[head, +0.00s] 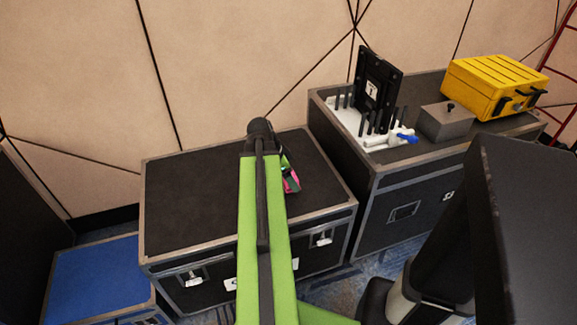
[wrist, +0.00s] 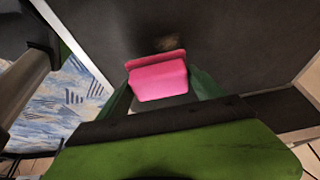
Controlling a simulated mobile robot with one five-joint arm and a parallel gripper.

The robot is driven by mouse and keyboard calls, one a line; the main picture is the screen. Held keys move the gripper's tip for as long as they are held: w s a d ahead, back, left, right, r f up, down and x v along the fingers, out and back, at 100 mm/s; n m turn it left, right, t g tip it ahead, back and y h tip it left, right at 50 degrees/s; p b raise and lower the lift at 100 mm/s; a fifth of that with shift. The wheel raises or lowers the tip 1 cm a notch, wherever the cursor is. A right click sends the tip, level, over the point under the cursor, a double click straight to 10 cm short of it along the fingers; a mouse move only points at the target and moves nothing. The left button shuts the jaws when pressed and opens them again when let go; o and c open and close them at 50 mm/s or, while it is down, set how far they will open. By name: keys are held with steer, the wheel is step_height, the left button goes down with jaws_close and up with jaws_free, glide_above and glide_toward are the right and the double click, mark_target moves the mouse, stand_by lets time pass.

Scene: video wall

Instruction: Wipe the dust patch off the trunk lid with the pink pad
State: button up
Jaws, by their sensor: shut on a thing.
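The pink pad (wrist: 158,80) is held between the two green fingers of my gripper (wrist: 160,88) in the wrist view. A little of the pad (head: 292,182) also shows in the head view, to the right of my arm. The trunk lid (head: 200,205) is dark with grey metal edges. The dust patch (wrist: 169,44) is a faint brownish smudge on the lid, just beyond the pad's far edge. In the head view I cannot make the patch out. I cannot tell whether the pad touches the lid.
A second, taller trunk (head: 425,152) at the right carries a white rack with a black plate (head: 377,85), a blue-handled tool (head: 405,138), a grey box (head: 445,121) and a yellow case (head: 495,85). A blue-topped case (head: 95,275) stands at lower left. The lid's left side is clear.

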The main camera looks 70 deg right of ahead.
steer(key=shift+r+p, duration=1.7)
steer(key=shift+r, duration=0.35)
